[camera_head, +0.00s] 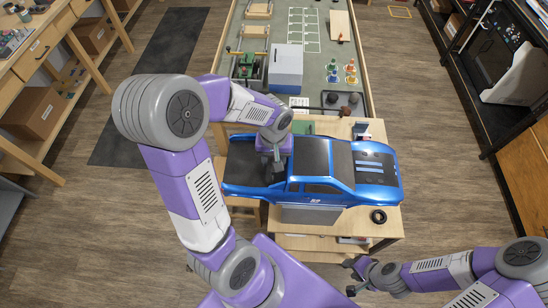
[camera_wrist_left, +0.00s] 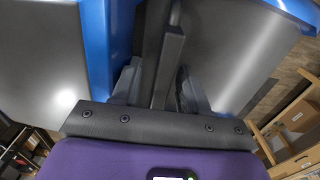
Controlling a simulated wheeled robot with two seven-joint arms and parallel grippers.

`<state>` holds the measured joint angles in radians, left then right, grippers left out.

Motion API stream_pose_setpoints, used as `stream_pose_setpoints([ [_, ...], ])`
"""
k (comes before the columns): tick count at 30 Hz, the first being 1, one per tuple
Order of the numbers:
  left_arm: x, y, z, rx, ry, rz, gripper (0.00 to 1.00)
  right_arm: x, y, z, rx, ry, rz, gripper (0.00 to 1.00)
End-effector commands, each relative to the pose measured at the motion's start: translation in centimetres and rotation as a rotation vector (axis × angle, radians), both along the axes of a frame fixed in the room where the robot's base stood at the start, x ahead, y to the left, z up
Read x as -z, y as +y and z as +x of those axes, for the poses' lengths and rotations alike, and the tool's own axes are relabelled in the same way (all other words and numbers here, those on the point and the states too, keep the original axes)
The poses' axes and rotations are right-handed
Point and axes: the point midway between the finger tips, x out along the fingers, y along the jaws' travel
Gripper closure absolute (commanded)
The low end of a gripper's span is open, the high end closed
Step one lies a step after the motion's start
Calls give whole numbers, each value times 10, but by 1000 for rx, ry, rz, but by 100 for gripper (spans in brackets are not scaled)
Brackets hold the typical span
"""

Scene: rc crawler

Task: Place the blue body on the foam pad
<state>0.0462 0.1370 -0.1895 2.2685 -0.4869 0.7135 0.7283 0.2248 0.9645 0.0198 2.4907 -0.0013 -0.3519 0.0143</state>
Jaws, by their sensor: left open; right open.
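The blue body (camera_head: 378,168), a truck shell with dark windows and bed, sits level over a small wooden bench. It also shows in the left wrist view (camera_wrist_left: 97,40). A grey slab (camera_head: 310,214) shows below its near side; I cannot tell whether this is the foam pad. My left gripper (camera_head: 275,168) is open and points down at the truck bed, close to the cab's rear. Its fingers (camera_wrist_left: 160,88) are close to the body's surface; contact is unclear. My right gripper (camera_head: 351,277) is open and empty, low at the bottom right, apart from the body.
A black ring-shaped part (camera_head: 378,216) lies on the bench's near right corner (camera_head: 392,227). Behind it, a long green-topped table (camera_head: 308,75) holds a grey box (camera_head: 286,68), several small bottles and tools. Shelves stand on both sides, with open floor between.

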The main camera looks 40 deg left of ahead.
Motion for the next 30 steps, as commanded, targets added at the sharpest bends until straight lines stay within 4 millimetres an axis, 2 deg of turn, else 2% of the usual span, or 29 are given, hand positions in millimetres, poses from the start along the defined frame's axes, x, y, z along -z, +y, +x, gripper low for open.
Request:
stream_pose_setpoints([
  [5,-6,0,0,0,0,0,56,-6,0,0,0,0,0,57],
  [7,-15,0,1,0,-4,1,56,-5,0,0,0,0,0,57],
  [18,-94,0,1,1,-5,0,56,-10,0,0,0,0,0,57],
  [22,-112,0,1,1,-4,1,56,-11,0,0,0,0,0,57],
  [24,-118,0,0,0,-2,0,58,-11,0,0,0,0,0,57],
  [26,-120,0,0,1,-2,2,67,-10,0,0,0,0,0,57],
  [27,-117,-1,-1,1,-7,4,73,-6,0,0,0,0,0,57],
  [30,-102,-3,-3,1,-28,21,73,11,0,0,0,0,0,57],
])
